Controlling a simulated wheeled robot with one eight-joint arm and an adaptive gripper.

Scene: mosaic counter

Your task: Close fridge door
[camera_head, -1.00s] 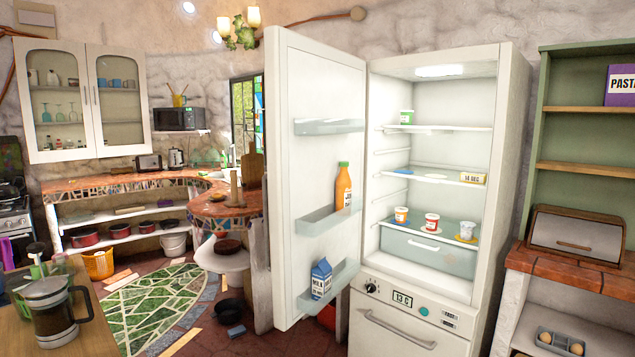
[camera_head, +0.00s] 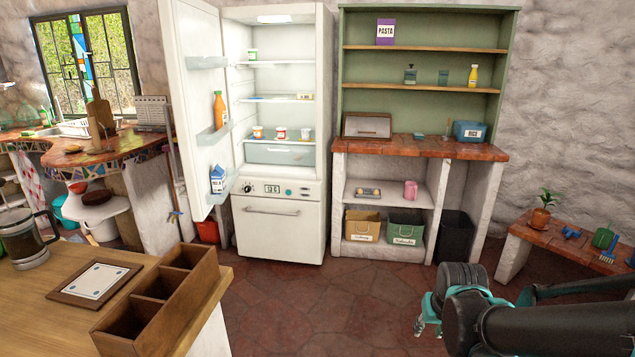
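The white fridge (camera_head: 325,100) stands against the back wall, left of centre. Its upper door (camera_head: 196,100) is wide open, swung out to the left. The door shelves hold an orange bottle (camera_head: 219,110) and a milk carton (camera_head: 217,179). Several small pots stand on the shelves inside. The lower freezer door (camera_head: 278,232) is shut. My gripper (camera_head: 428,318) shows at the lower right, partly behind my dark arm, with teal parts. It is well short of the fridge and touches nothing that I can see. Its fingers are too hidden to tell their opening.
A wooden counter (camera_head: 60,275) at the lower left holds a coffee press (camera_head: 25,240) and a wooden divided box (camera_head: 160,305). A green shelf unit (camera_head: 430,20) stands right of the fridge. A low bench (camera_head: 525,237) is at the right. Tiled floor (camera_head: 330,295) lies clear before the fridge.

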